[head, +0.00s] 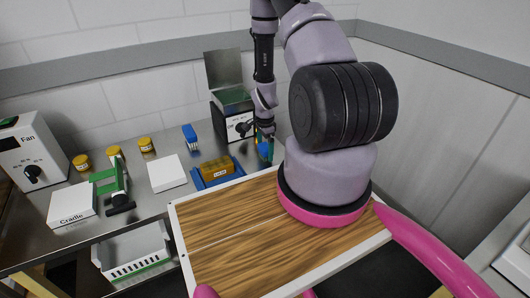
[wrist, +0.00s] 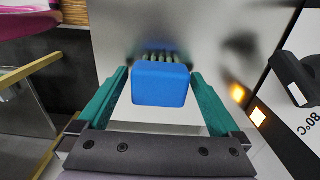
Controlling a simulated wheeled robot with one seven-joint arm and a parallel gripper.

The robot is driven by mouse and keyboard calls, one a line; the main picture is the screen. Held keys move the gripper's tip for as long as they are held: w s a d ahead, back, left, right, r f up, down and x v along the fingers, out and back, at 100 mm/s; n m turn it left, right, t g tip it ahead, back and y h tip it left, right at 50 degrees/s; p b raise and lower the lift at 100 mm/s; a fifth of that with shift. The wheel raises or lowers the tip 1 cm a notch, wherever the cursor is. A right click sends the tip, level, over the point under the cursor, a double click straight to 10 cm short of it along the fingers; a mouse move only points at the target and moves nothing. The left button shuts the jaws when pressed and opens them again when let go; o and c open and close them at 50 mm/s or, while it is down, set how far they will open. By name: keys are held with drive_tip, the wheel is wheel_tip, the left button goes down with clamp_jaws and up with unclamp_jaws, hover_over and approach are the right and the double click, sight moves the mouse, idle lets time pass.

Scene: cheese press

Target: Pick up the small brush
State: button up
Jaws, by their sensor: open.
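The small brush (wrist: 160,84) has a blue block-shaped body with a row of pale bristles along its far side. In the wrist view it lies between the two teal fingers of my gripper (wrist: 160,92), with a narrow gap at each side. In the head view my gripper (head: 264,143) reaches down at the back right of the steel counter, and the blue brush (head: 265,150) shows at its fingers. My gripper is open and not closed on the brush. The brush's underside is hidden.
A black-and-steel box with an open lid (head: 232,118) stands close left of my gripper. A blue tray (head: 205,185) with a yellow block is nearby. Another blue item (head: 190,135), yellow jars and a white box (head: 167,173) lie further left. A wooden board (head: 230,235) is in front.

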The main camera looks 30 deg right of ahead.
sight(265, 146)
drive_tip(key=c, duration=1.5)
wheel_tip(265, 146, up, 10)
drive_tip(key=shift+r, duration=0.1)
drive_tip(key=o, duration=0.6)
drive_tip(key=shift+c, duration=1.1)
